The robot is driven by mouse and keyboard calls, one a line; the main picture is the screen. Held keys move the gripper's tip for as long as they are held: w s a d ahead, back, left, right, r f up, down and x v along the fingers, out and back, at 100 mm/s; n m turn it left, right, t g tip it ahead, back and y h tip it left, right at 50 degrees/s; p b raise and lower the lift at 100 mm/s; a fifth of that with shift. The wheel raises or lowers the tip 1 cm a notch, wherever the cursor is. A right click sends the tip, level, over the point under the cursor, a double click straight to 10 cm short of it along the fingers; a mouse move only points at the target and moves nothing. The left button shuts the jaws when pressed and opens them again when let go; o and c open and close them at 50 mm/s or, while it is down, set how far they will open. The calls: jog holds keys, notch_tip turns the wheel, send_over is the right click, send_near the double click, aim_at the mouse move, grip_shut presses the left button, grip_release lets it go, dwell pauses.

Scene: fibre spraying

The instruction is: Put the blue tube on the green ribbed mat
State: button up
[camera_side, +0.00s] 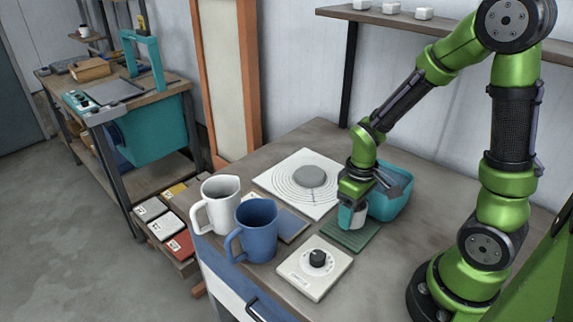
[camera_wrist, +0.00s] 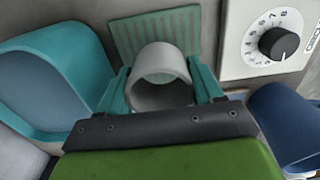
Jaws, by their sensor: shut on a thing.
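My gripper (camera_side: 354,214) points down over the green ribbed mat (camera_side: 352,239), its teal fingers shut on a pale grey-white tube. The tube (camera_side: 359,213) is partly hidden by a finger in the side view. In the wrist view the hollow, open-ended tube (camera_wrist: 160,72) sits between the two fingers (camera_wrist: 160,92), with the mat (camera_wrist: 182,27) behind it. I cannot tell whether its lower end touches the mat. The held tube looks grey-white, and I see no blue tube in either view.
A teal bin (camera_side: 392,203) stands close behind the gripper. A white dial box (camera_side: 313,268) is in front of the mat. A blue jug (camera_side: 257,230) and a white jug (camera_side: 221,203) stand to the left. A white plate with a grey disc (camera_side: 310,176) lies behind them.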

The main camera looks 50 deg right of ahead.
jog(key=shift+f, duration=1.2)
jog(key=o, duration=1.3)
jog(key=shift+f, duration=0.1)
jog(key=shift+c, duration=0.2)
notch_tip(320, 180, up, 12)
